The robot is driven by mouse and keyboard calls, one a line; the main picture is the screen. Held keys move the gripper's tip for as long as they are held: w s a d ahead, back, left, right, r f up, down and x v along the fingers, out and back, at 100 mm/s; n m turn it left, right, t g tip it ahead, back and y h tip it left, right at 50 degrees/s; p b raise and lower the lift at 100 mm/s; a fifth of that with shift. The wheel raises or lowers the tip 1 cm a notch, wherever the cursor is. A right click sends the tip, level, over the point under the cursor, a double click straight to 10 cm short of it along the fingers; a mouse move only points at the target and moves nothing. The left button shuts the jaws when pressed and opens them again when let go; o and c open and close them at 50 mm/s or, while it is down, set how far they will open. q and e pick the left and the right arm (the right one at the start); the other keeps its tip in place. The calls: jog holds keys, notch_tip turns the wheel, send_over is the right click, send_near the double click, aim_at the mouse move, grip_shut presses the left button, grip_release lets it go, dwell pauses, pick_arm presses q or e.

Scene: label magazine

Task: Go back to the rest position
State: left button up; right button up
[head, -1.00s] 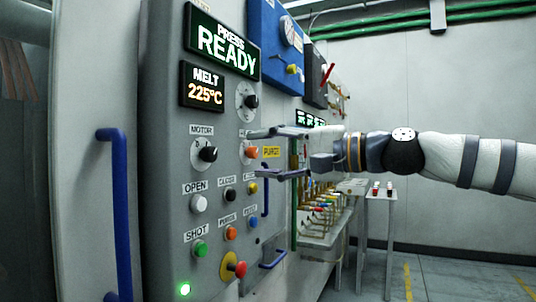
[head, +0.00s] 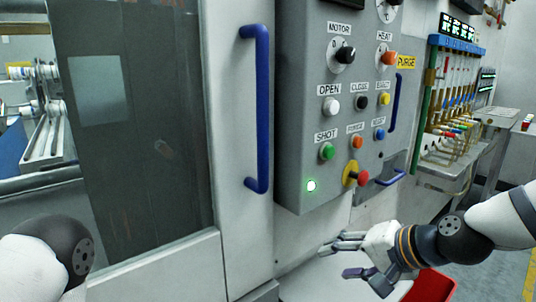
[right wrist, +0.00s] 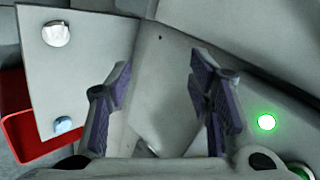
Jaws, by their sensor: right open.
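My right gripper (head: 339,258) is open and empty in the head view, below the control panel (head: 300,120) and in front of the machine's lower front. Its two spread fingers also show in the right wrist view (right wrist: 160,78), with nothing between them. It is apart from the panel's knobs and buttons. My left gripper is out of view; only a rounded part of my left arm shows at the bottom left of the head view.
The red and yellow stop button (head: 354,174) and a lit green lamp (head: 311,186) are above my right gripper. A blue door handle (head: 257,110) stands out to the left. A red bin (head: 432,287) is below my right arm. A bench with fittings (head: 447,172) is farther right.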

jog(key=s+d+f+n+g+h, duration=0.1)
jog(key=s+f+n+g+h, duration=0.3)
jog(key=s+f, duration=1.5)
jog(key=s+d+f+n+g+h, duration=0.1)
jog(key=s+d+f+g, duration=0.1)
jog(key=s, duration=0.7)
jog(key=s+d+f+n+g+h, duration=0.1)
jog(key=s+d+f+g, duration=0.2)
jog(key=s, duration=0.7)
jog(key=shift+s+d+f, duration=0.15)
jog(key=shift+d+f, duration=0.5)
jog(key=shift+f, duration=0.2)
